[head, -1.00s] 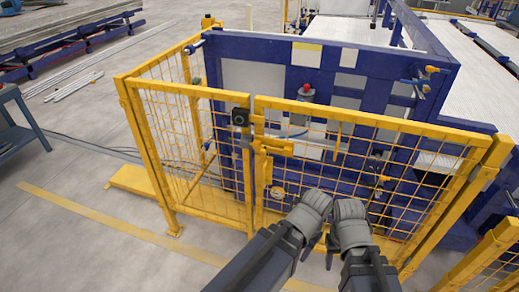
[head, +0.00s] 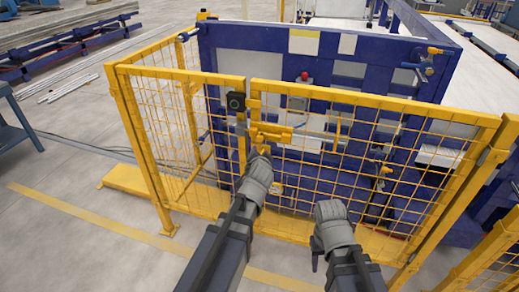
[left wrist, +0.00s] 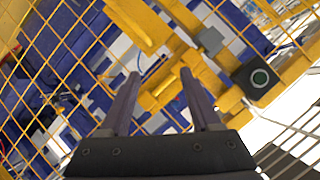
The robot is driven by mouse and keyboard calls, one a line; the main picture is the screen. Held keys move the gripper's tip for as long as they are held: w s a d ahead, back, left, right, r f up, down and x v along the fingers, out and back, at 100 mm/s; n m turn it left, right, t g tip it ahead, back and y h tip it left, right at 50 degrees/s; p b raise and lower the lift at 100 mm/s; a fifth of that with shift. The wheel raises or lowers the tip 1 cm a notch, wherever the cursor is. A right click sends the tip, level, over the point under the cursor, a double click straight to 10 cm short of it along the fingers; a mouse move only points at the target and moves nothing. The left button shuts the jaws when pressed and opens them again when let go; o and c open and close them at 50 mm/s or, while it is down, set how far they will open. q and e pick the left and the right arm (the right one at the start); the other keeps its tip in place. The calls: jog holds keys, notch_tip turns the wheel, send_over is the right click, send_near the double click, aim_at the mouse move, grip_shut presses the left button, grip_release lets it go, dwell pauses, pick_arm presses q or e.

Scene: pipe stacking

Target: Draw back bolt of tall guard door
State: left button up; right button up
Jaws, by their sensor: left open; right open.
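The tall guard door (head: 372,165) is a yellow framed mesh panel and stands shut in the head view. Its yellow bolt (head: 270,132) sits at the door's upper left edge, beside the post with a dark round-button box (head: 236,102). My left gripper (head: 262,153) is just below and in front of the bolt. In the left wrist view its two fingers are open (left wrist: 160,88), with yellow bolt parts (left wrist: 163,92) beyond and between them; I cannot tell whether they touch. My right gripper (head: 317,256) is open, low in front of the door, its fingers mostly hidden.
Blue machine framework (head: 350,80) stands behind the mesh, with a red-topped device (head: 303,88). A fixed mesh panel (head: 185,135) adjoins the door on the left. A yellow floor line (head: 90,222) crosses the open grey floor at left.

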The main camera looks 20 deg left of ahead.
aim_at(260, 140)
pick_arm(q)
jog(key=shift+m+t, duration=0.6)
jog(key=shift+t, duration=0.3)
jog(key=shift+w+a+f+b, duration=0.1)
jog(key=shift+w+a+b, duration=0.4)
jog(key=shift+w, duration=1.1)
jog(key=shift+w+a+b, duration=0.45)
jog(key=shift+w, duration=1.15)
jog(key=shift+w+a+f+b, duration=0.1)
jog(key=shift+w+a+b, duration=0.4)
jog(key=shift+w, duration=1.1)
jog(key=shift+r, duration=0.1)
jog(key=shift+s, duration=0.1)
grip_shut()
